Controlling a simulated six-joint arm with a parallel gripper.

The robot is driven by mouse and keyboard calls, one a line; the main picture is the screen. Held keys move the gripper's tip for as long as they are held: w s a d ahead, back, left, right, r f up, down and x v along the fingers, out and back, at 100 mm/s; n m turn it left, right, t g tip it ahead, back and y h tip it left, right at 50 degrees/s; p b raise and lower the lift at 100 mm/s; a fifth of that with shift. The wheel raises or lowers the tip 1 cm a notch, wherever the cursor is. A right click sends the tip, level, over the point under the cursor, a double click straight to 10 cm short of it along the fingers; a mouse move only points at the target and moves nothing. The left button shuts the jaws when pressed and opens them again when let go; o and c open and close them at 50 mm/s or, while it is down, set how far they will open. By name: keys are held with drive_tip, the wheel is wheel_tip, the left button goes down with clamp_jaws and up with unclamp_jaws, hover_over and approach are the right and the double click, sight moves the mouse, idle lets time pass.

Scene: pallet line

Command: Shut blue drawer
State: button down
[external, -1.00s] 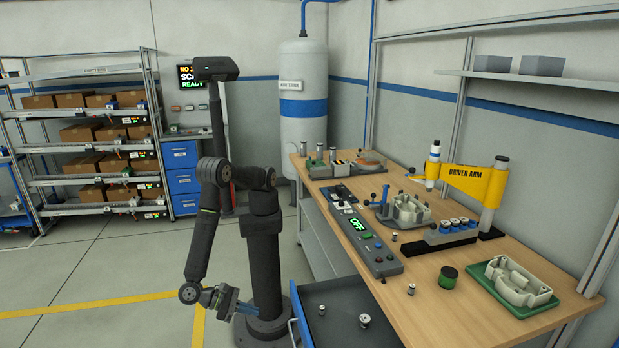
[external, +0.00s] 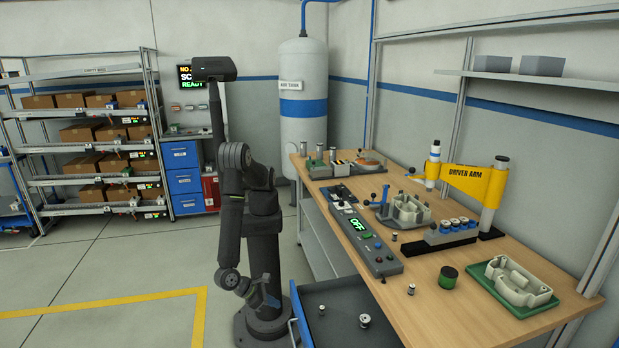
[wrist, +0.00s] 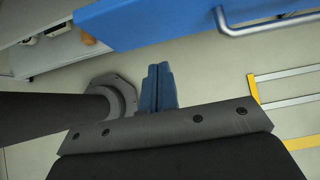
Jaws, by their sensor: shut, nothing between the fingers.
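The blue drawer (external: 301,318) is pulled out from under the wooden bench. Its dark inside shows, with small metal parts lying in it. Its blue front with a grey bar handle also crosses the top of the wrist view (wrist: 160,22). My gripper (external: 270,303) hangs low, just left of the drawer front in the external view. In the wrist view its blue fingers (wrist: 158,68) are together and empty, pointing toward the blue front, with a gap between them and it.
The wooden bench (external: 450,295) carries a control box (external: 365,244), a green tray with a pale housing (external: 518,283) and a dark green round can (external: 449,277). My own base stands close beside the drawer. Open floor with yellow lines lies to the left.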

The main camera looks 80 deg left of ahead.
drive_tip(key=shift+w+f, duration=0.1)
drive_tip(key=shift+w, duration=2.05)
drive_tip(key=shift+w, duration=0.1)
approach(344, 297)
drive_tip(key=w+f, duration=0.1)
drive_tip(key=w, duration=0.2)
drive_tip(key=w+f, duration=0.1)
drive_tip(key=w, duration=0.3)
drive_tip(key=w+f, duration=0.1)
drive_tip(key=w, duration=0.2)
drive_tip(key=shift+w+a+f, duration=0.1)
drive_tip(key=shift+w+a, duration=0.05)
drive_tip(key=shift+w, duration=1.1)
drive_tip(key=s, duration=0.5)
drive_tip(key=shift+s+r, duration=0.2)
drive_tip(key=shift+r, duration=0.1)
drive_tip(key=v, duration=0.9)
